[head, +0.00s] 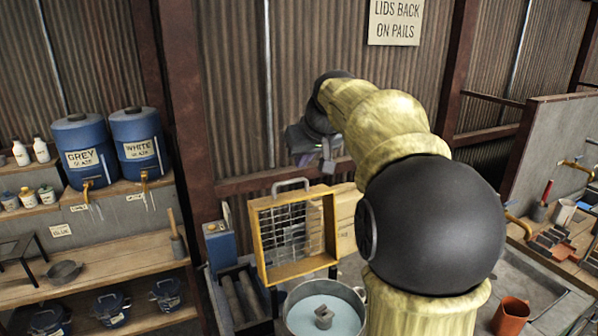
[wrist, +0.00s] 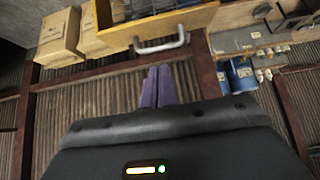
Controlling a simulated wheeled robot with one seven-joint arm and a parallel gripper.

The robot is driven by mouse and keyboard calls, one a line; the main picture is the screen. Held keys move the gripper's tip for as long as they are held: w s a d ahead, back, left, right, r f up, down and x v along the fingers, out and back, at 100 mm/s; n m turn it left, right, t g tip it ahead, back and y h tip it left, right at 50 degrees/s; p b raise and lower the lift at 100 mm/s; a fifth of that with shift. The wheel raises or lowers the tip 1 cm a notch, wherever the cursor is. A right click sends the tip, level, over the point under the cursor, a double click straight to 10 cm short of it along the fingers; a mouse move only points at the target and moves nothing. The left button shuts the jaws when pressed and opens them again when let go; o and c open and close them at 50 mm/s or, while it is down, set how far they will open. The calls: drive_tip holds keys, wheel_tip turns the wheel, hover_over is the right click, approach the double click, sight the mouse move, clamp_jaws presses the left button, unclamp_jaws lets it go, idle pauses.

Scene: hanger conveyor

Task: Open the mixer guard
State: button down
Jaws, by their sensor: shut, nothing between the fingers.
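The mixer guard (head: 263,240) is a yellow frame with wire mesh and a grey bar handle (head: 291,184) on its top edge. It stands roughly upright behind the round mixer tub (head: 293,318), whose top shows uncovered with blue-grey contents. In the wrist view the guard's yellow edge (wrist: 195,20) and handle (wrist: 160,45) lie just beyond my fingertips. My gripper (head: 328,165) is up and right of the handle in the head view, partly hidden by my arm. Its purple fingers (wrist: 157,72) are shut and empty, apart from the handle.
Cardboard boxes (head: 345,210) stand behind the guard. A blue control box (head: 219,242) and rollers (head: 240,295) are to its left. Shelves with blue glaze barrels (head: 85,150) are at far left. A terracotta pot (head: 511,316) and a sink bench (head: 540,285) are at right.

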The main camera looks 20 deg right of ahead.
drive_tip(key=shift+b+v, duration=0.4)
drive_tip(key=shift+v, duration=2.05)
drive_tip(key=shift+w, duration=0.15)
drive_tip(key=s+a+f+g, duration=0.1)
drive_tip(key=s+a+f, duration=0.2)
drive_tip(key=f, duration=0.6)
drive_tip(key=s+a+f+g, duration=0.2)
drive_tip(key=s+a+f, duration=0.15)
drive_tip(key=f, duration=0.65)
drive_tip(key=s+a+f+g, duration=0.1)
drive_tip(key=s+a+f, duration=0.2)
drive_tip(key=f, duration=0.6)
drive_tip(key=s+a+f+g+b, duration=0.1)
drive_tip(key=s+a+f, duration=0.1)
drive_tip(key=s+f, duration=0.6)
drive_tip(key=shift+s, duration=0.95)
drive_tip(key=c, duration=1.5)
unclamp_jaws()
drive_tip(key=shift+a, duration=0.1)
drive_tip(key=shift+w, duration=0.1)
